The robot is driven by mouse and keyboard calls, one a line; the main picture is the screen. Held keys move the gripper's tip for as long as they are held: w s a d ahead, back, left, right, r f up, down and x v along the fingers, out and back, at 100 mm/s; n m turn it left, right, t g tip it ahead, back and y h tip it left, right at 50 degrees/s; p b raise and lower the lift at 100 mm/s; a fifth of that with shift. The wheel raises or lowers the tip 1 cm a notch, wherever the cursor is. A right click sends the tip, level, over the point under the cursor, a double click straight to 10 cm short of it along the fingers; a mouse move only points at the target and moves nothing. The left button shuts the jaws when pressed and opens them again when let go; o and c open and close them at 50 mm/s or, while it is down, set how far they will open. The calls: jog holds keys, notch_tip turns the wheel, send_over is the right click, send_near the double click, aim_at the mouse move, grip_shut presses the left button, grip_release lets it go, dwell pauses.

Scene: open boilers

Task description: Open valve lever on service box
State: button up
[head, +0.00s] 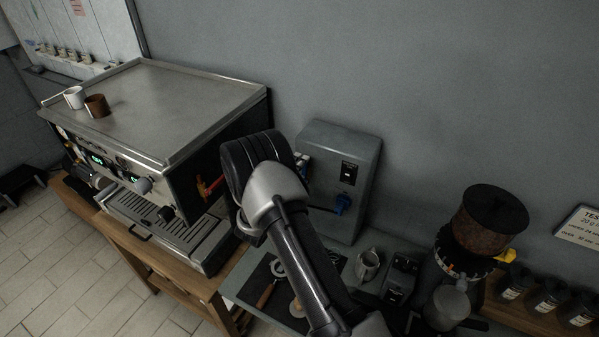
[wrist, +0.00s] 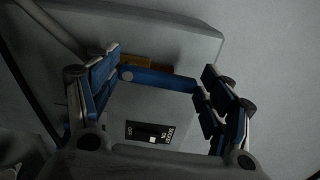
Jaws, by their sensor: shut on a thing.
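The grey service box (head: 350,150) is fixed to the wall right of the coffee machine. It also fills the middle of the wrist view (wrist: 180,45). The blue valve lever (wrist: 160,78) lies across the box front, with a brass-coloured part (wrist: 140,61) beside it. My gripper (wrist: 162,88) is shut on the lever, one blue-padded finger at each end of it. In the head view my arm hides most of the gripper and the lever.
A dark labelled switch panel (wrist: 155,135) is on the box face. The coffee machine (head: 165,110) stands close on the left. A metal jug (head: 368,264) and a grinder (head: 485,235) stand below and right.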

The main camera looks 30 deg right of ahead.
dwell(0.3)
jog(key=o, duration=1.5)
jog(key=v, duration=1.2)
